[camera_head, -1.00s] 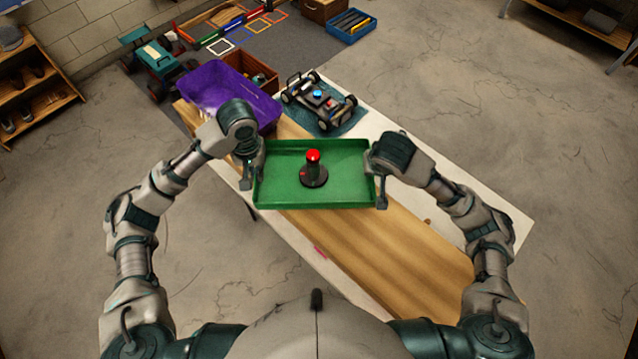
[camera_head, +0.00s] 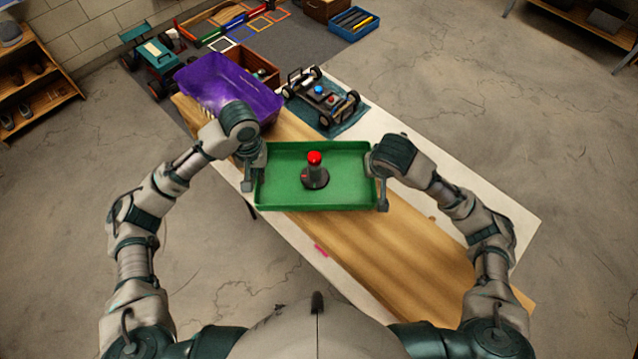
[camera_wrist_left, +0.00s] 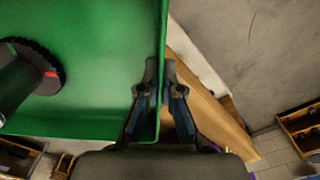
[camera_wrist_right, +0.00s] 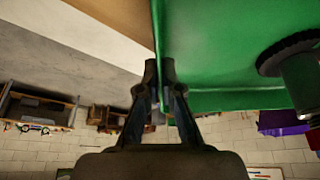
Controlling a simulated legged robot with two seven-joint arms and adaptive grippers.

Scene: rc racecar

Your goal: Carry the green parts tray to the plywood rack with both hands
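The green parts tray (camera_head: 340,195) is level over the workbench, between my two hands, with a black joystick-like part with a red knob (camera_head: 315,170) standing in it. My left gripper (camera_head: 250,178) is shut on the tray's left wall; in the left wrist view its fingers (camera_wrist_left: 160,75) pinch the wall from both sides. My right gripper (camera_head: 380,195) is shut on the right wall, and its fingers (camera_wrist_right: 160,75) straddle that wall in the right wrist view. Wooden shelf units stand at the left (camera_head: 55,95) and top right (camera_head: 575,30); I cannot tell which is the plywood rack.
The workbench (camera_head: 410,265) below carries a purple bin (camera_head: 225,88), a wooden box (camera_head: 255,62) and an RC car (camera_head: 320,95) on a blue mat. A teal toy truck (camera_head: 152,60) and blue tray (camera_head: 352,25) lie beyond. Open concrete floor (camera_head: 470,90) lies right.

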